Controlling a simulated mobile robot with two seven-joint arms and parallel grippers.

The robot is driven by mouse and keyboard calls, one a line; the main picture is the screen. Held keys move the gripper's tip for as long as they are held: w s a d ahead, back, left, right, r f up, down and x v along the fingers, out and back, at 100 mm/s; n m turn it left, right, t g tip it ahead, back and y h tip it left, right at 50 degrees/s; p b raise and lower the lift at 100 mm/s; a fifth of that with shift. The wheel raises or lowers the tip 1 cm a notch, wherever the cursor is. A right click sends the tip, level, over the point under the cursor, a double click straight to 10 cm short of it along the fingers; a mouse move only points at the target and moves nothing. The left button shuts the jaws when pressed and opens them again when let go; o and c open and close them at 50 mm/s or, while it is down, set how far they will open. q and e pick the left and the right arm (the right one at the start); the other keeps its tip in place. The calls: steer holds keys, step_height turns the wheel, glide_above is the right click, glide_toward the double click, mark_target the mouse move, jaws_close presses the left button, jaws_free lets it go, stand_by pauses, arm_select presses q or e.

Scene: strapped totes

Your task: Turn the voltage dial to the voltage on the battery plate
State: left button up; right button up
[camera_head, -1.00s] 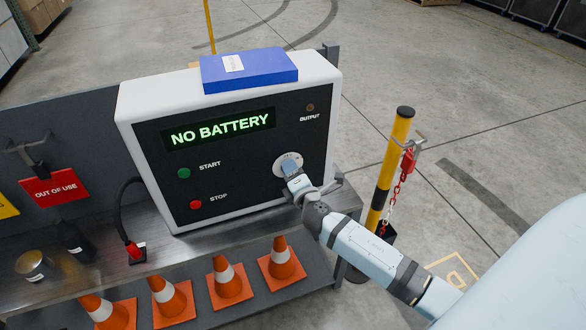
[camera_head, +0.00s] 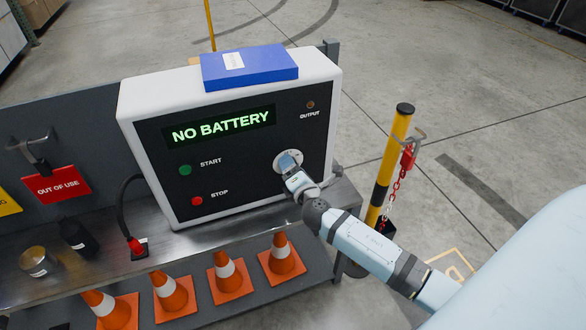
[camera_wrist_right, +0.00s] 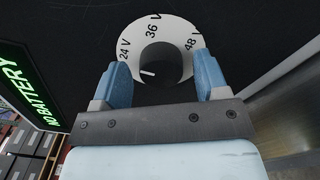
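The charger (camera_head: 225,78) has a white case and a black front lit with "NO BATTERY". Its voltage dial (camera_head: 280,160) is a white disc on the right of the front. In the right wrist view the dial (camera_wrist_right: 185,28) reads 24 V, 36 V and 48 V around a black knob (camera_wrist_right: 172,62). The knob's white mark points left and slightly down, just below the 24 V label. My right gripper (camera_wrist_right: 165,80) is open, its blue fingers on either side of the knob with gaps. It also shows in the head view (camera_head: 289,163). No readable battery plate shows. My left gripper is out of view.
A blue box (camera_head: 250,70) with a small white label lies on the charger. Green START (camera_head: 185,170) and red STOP (camera_head: 197,201) buttons sit left of the dial. Orange cones (camera_head: 282,255) stand below in front. A yellow-black post (camera_head: 390,165) with a red chain stands to the right.

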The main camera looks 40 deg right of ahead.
arm_select(q)
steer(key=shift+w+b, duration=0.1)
steer(key=shift+b, duration=0.3)
arm_select(e)
steer(key=v, duration=1.4)
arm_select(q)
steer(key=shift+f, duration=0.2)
arm_select(e)
steer(key=shift+w, duration=0.15)
steer(key=s+a+f+m+g+y, duration=0.35)
steer(key=s+a+f+m, duration=0.2)
steer(key=a+m, duration=0.3)
steer(key=s+a+f+m+g+y, duration=0.35)
steer(key=s+a+m, duration=0.35)
steer(key=m, duration=0.3)
arm_select(q)
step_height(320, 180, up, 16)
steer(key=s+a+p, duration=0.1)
steer(key=p, duration=2.1)
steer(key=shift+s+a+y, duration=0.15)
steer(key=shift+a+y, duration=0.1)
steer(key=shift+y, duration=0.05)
arm_select(e)
step_height(320, 180, up, 16)
steer(key=s+d, duration=0.1)
steer(key=shift+d, duration=0.25)
